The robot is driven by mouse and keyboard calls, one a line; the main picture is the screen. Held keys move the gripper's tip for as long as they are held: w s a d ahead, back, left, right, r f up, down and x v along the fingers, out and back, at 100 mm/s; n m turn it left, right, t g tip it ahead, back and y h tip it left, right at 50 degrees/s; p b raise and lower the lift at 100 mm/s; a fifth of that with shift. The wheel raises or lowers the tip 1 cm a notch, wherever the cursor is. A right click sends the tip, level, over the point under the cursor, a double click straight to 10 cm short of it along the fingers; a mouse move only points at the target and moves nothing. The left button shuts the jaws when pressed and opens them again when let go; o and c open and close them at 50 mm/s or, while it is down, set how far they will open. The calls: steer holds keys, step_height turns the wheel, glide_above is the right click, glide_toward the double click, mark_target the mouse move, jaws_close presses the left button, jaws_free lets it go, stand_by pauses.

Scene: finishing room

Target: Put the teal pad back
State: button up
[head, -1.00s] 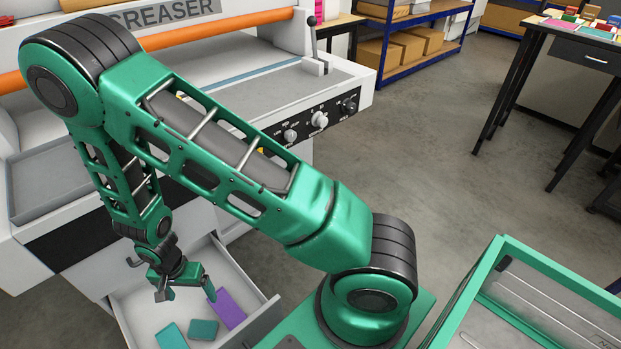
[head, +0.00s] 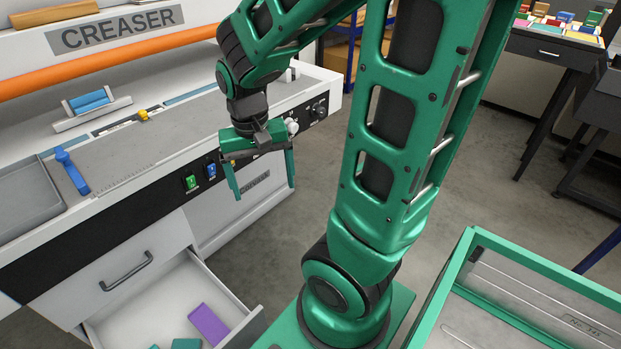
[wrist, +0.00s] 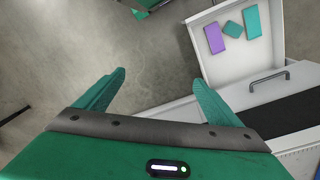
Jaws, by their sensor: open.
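In the wrist view the open white drawer (wrist: 222,72) holds a purple pad (wrist: 214,38), a small dark teal pad (wrist: 233,29) and a longer, brighter teal pad (wrist: 252,21). In the head view the purple pad (head: 209,325) shows whole, and the small dark teal pad (head: 187,344) is cut by the bottom edge. Only a sliver of the longer teal pad shows there. My gripper (head: 263,185) hangs open and empty, fingers down, in front of the machine, above and to the right of the drawer. Its spread fingers (wrist: 158,78) have bare floor between and beyond them.
The creaser machine (head: 120,165) fills the left, with a blue lever (head: 71,172) and a grey side tray (head: 25,195). A green-framed cart (head: 480,260) stands at lower right. A dark table (head: 555,50) with colourful items is at the back right. Floor between is clear.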

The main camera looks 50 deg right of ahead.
steer(key=s+d+r, duration=0.2)
steer(key=s, duration=0.4)
steer(key=s+d+r, duration=0.1)
steer(key=s+r, duration=0.2)
steer(key=s, duration=0.3)
steer(key=shift+d+n+y, duration=0.3)
steer(key=shift+d+y, duration=0.1)
steer(key=shift+w, duration=0.1)
steer(key=shift+w+f, duration=0.3)
steer(key=shift+w, duration=0.3)
